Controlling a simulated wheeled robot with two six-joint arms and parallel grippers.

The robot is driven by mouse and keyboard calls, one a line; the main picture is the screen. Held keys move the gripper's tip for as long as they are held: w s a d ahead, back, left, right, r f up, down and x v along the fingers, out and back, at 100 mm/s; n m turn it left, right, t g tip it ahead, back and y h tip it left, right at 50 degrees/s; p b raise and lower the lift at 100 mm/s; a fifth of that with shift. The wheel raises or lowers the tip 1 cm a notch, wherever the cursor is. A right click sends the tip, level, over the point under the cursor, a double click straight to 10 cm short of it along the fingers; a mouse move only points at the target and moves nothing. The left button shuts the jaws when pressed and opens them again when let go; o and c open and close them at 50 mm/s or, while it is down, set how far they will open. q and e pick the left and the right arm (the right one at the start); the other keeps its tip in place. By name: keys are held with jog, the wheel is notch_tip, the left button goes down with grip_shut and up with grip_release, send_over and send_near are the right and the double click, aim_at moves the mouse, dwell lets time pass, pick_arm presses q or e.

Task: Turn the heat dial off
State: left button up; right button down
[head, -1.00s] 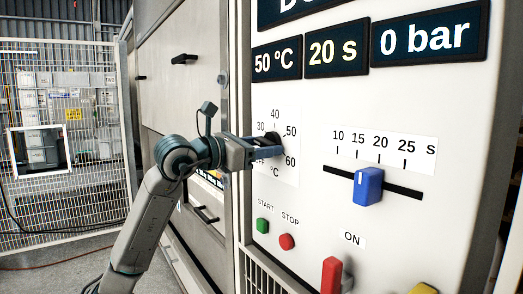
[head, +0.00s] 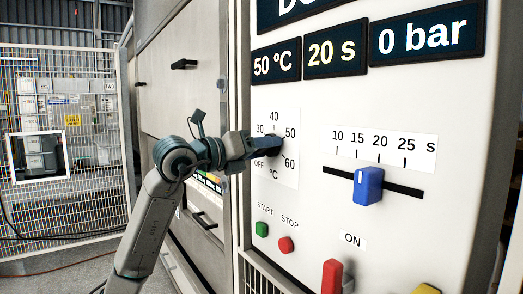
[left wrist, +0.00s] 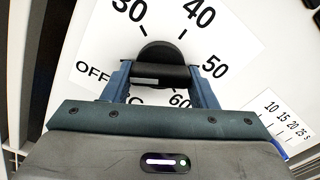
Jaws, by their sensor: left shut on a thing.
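The heat dial (head: 278,149) is a black round knob on the white panel, ringed by a scale from OFF through 30, 40, 50 to 60 °C. It also shows in the left wrist view (left wrist: 158,51), with a raised black grip bar. My left gripper (head: 265,147) is at the dial, its blue fingers shut on the grip bar from both sides. In the left wrist view the bar lies across between the fingers (left wrist: 161,80). The dial's pointer mark cannot be made out. The temperature display (head: 275,66) reads 50 °C. My right gripper is out of view.
Right of the dial is a blue slider (head: 368,186) on a time scale. Below are a green START button (head: 262,229), a red STOP button (head: 286,245) and a red lever (head: 331,276). A wire fence (head: 60,200) stands at the left.

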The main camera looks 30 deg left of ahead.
pick_arm(q)
jog(key=shift+f, duration=0.1)
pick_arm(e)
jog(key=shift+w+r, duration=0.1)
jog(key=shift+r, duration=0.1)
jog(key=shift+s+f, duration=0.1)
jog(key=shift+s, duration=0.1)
pick_arm(q)
jog(key=o, duration=1)
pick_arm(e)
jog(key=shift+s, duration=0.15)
